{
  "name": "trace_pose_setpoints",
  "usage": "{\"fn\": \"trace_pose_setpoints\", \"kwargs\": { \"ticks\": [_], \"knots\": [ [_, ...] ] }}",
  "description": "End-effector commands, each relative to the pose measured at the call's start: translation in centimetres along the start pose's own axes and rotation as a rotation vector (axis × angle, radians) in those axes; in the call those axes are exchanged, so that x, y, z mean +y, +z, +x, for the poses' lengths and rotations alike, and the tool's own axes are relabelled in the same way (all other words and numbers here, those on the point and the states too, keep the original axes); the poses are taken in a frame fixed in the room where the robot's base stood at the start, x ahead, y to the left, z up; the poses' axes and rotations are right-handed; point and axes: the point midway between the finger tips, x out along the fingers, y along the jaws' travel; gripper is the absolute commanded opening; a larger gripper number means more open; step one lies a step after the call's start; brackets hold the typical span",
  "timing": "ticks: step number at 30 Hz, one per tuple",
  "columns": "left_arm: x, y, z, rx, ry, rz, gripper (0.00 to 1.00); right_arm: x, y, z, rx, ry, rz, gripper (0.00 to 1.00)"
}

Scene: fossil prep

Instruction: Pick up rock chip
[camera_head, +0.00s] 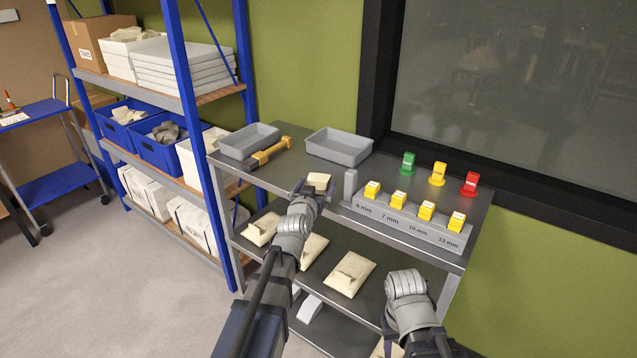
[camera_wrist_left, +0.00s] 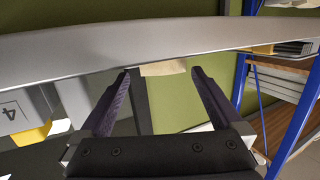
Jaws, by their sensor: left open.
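A small beige piece (camera_head: 319,180), which looks like the rock chip, is at the front edge of the cart's top shelf. My left gripper (camera_head: 313,190) is open, its fingertips close to this piece. In the left wrist view, a beige piece (camera_wrist_left: 162,69) shows between the tips of the open fingers (camera_wrist_left: 159,75), partly cut off by the grey shelf edge. I cannot tell whether either finger touches it. My right gripper (camera_head: 388,335) is low at the front right, mostly hidden behind its own wrist.
The cart's top (camera_head: 286,171) also holds two grey trays (camera_head: 249,141) (camera_head: 339,147), a yellow-handled tool (camera_head: 270,152), a grey rack (camera_head: 412,222) with yellow blocks right of my left gripper, and green, yellow and red pieces behind. Beige slabs (camera_head: 349,274) lie on the shelf below.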

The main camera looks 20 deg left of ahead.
Motion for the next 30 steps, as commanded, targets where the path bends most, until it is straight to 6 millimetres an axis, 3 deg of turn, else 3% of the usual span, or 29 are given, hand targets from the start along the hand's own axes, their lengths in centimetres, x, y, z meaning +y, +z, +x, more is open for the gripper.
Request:
{"fn": "trace_pose_setpoints", "kwargs": {
  "ticks": [5, 13, 21, 30],
  "knots": [
    [-0.1, 0.2, 1.0, 0.000, 0.000, 0.000, 1.00, 0.0, 0.0, 0.3, 0.000, 0.000, 0.000, 0.47],
    [-0.4, 0.3, 4.9, 0.000, 0.000, -0.001, 1.00, -0.1, -0.1, 1.1, 0.000, 0.000, 0.000, 0.47],
    [-0.3, 0.3, 5.1, 0.000, 0.000, 0.000, 1.00, -0.1, -0.1, 1.0, 0.000, 0.000, 0.000, 0.47],
    [-0.3, 0.3, 5.1, 0.000, 0.000, 0.000, 0.66, -0.1, -0.1, 1.0, 0.000, 0.000, 0.000, 0.47]
  ]
}}
